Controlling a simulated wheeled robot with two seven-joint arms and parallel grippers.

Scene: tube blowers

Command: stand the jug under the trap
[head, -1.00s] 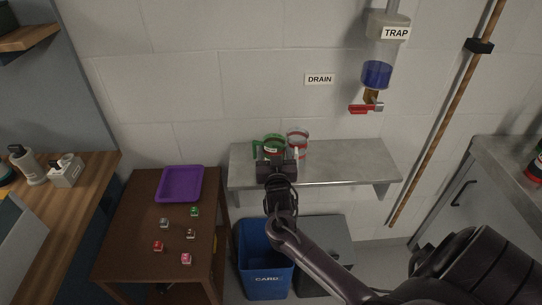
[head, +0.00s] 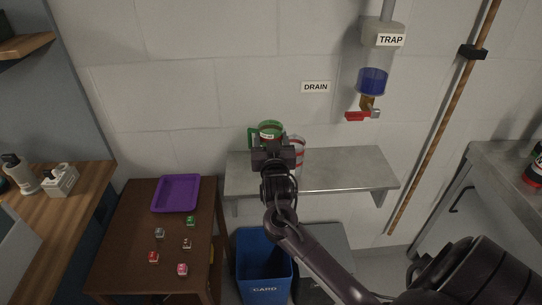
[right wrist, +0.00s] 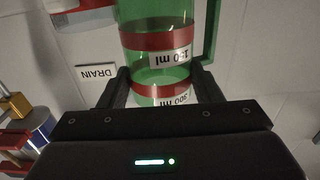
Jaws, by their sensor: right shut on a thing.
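The green see-through jug (head: 270,129) has red bands, white volume labels and a handle on its left side. My right gripper (head: 273,155) is shut on the jug, which stays roughly upright, raised above the left end of the shelf. In the right wrist view the jug (right wrist: 160,62) stands between the two fingers. The trap (head: 372,82) hangs on the wall to the right, higher up, holding blue liquid, with a brass outlet and a red-handled valve (head: 358,116) beneath. My left gripper is not in view.
A clear cup with red bands (head: 299,146) stands on the metal shelf (head: 345,170), close to the jug's right. The shelf's right part, below the trap, is bare. A DRAIN label (head: 316,87) is on the wall. A wooden pole (head: 440,128) stands at the right.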

